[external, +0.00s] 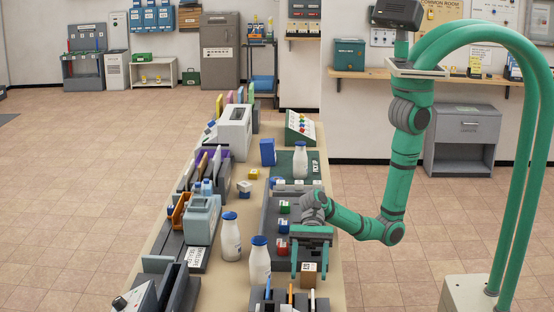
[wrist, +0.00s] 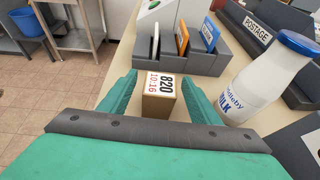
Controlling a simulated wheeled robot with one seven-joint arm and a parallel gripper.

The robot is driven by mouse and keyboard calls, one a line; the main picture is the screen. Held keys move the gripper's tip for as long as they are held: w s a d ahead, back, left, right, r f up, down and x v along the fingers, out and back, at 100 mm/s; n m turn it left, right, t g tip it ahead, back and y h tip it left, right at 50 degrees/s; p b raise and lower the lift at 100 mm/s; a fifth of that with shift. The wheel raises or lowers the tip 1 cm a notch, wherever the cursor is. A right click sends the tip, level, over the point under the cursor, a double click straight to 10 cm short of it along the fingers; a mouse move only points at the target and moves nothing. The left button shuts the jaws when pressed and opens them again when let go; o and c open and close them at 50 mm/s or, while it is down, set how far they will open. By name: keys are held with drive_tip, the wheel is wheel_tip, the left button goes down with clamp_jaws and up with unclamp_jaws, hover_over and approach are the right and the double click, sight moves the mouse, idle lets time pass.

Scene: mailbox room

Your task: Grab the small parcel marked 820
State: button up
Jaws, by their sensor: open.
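The small parcel marked 820 (wrist: 159,103) is a brown box with a white label on top reading "820" and "10:16". In the wrist view it stands upright on the table between my gripper's two green fingers. My gripper (wrist: 160,98) is open, with a finger on each side of the parcel and a visible gap on the right; contact on the left cannot be told. In the external view my gripper (external: 309,262) points down at the table's right edge, and the parcel (external: 309,276) shows between its fingers.
A white milk bottle with a blue cap (wrist: 268,78) stands close to the right of my gripper. A grey sorter with upright cards (wrist: 185,52) is just beyond the parcel. A grey tray with small coloured parcels (external: 271,222) lies behind my gripper. The floor (external: 400,275) to the right is clear.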

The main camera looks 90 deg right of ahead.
drive_tip(key=c, duration=1.2)
drive_tip(key=shift+r, duration=0.1)
